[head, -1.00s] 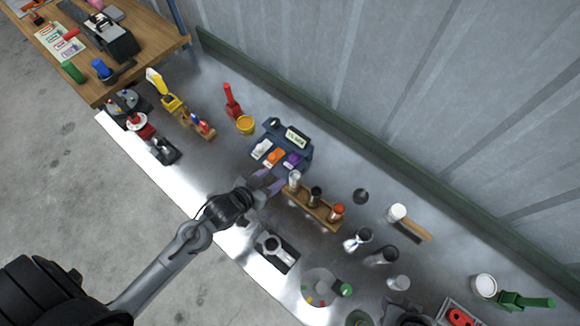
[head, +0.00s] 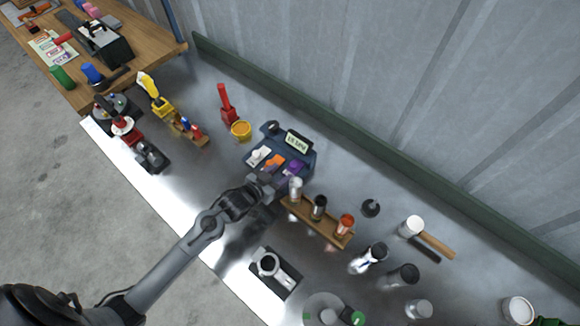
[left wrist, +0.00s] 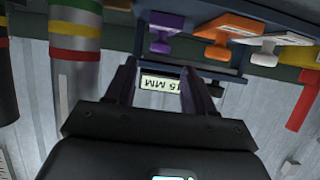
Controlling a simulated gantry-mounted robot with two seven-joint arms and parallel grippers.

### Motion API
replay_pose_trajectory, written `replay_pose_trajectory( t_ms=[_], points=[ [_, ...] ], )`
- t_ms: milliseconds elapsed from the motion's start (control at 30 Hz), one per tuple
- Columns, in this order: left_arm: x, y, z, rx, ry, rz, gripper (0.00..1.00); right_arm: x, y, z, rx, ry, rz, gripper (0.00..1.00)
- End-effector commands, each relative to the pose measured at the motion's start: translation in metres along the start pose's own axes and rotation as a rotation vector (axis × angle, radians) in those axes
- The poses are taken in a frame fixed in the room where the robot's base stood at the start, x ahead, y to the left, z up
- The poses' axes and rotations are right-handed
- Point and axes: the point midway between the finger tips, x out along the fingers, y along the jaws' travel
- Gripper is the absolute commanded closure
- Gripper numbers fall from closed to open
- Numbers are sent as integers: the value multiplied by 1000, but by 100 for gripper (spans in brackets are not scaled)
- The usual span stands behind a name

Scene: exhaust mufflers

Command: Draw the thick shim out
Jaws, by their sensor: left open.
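A blue shim rack (head: 262,139) stands on the metal bench with a small sign (head: 298,141) at its back. It holds a white shim (head: 259,156), an orange shim (head: 275,161) and a purple shim (head: 293,168). The left wrist view shows the purple (left wrist: 166,27), orange (left wrist: 213,52) and white (left wrist: 262,42) shims and a label ending in "5 MM" (left wrist: 161,84). I cannot tell from thickness which is the thick one. My left gripper (head: 268,183) is open and empty at the rack's front edge, near the purple shim; its fingers (left wrist: 160,80) straddle the label in the wrist view.
A wooden holder (head: 318,222) with several canisters stands close to the right of my left gripper. A black stand with a metal piece (head: 274,270) lies in front. A yellow tub (head: 241,130) and a red tool (head: 226,104) are left of the rack. The back wall has a green ledge.

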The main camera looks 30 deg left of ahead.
Motion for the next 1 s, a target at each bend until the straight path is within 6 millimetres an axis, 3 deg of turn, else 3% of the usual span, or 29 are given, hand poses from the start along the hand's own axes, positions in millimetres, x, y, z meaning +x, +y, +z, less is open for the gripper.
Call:
replay_pose_trajectory(
  t_ms=[200,400,833,1000],
  points=[
    [35,0,-1,1,2,0,46,3,0,1,0,0,0,57],
    [54,0,0,0,1,0,46,5,1,2,-4,-1,3,57],
    [60,0,0,1,0,0,46,6,2,2,-10,-3,8,57],
    [60,0,0,1,0,0,72,6,2,2,-8,-3,6,57]
  ],
)
